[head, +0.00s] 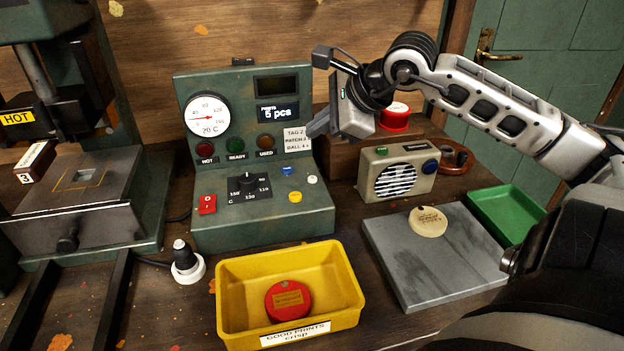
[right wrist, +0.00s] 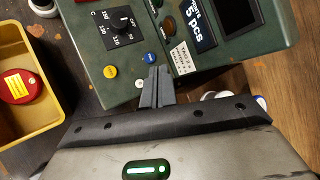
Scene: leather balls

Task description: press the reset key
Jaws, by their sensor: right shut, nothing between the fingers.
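The green control box (head: 262,222) stands at the back middle, with a gauge, lamps, a dial and a display reading "5 pcs". Its sloped panel carries a blue button (head: 287,170), a white button (head: 312,180) and a yellow button (head: 295,196). Their lettering is too small to read, so I cannot tell which is the reset key. My right gripper (head: 318,127) is shut and empty, in front of the box's right side. In the right wrist view its fingertips (right wrist: 160,72) appear beside the blue button (right wrist: 150,57); contact cannot be told. My left gripper is out of view.
A yellow tray (head: 240,268) with a red disc stands in front of the box. To the right are a speaker box (head: 372,182), a grey slab (head: 450,268) with a tan disc, and a green tray (head: 530,207). A press (head: 75,245) stands at left.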

